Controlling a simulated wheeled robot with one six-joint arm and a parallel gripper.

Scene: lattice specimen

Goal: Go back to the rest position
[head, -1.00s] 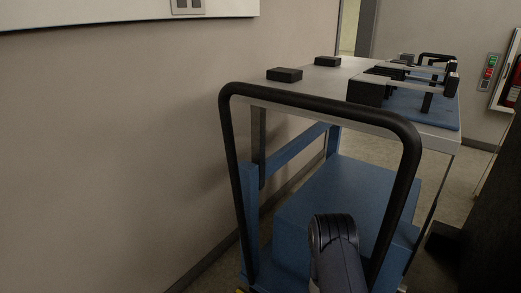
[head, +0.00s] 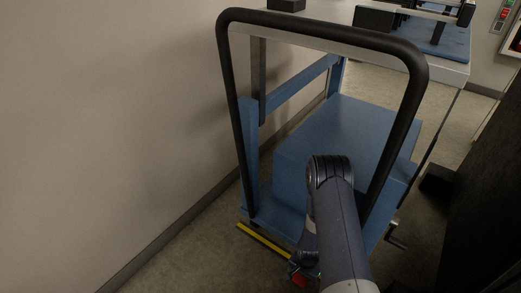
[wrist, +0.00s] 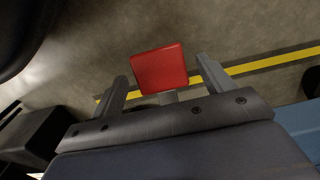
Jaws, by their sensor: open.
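My arm (head: 338,225) reaches down in front of the blue lift cart (head: 345,135), low beside its handle end. In the wrist view, my gripper (wrist: 162,68) has its two grey fingers spread apart. A red square pad (wrist: 160,66) appears between and just beyond the fingers, with a gap on both sides. Part of a grey stem shows beneath the pad. The red pad also shows low in the head view (head: 299,279), mostly hidden by my wrist. I cannot tell whether the pad touches the gripper.
The cart's black handle (head: 320,30) rises right beside my arm. A yellow floor stripe (head: 262,241) runs by the cart's base. A wall (head: 110,130) stands at left and a dark block (head: 485,200) at right. Floor is open at lower left.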

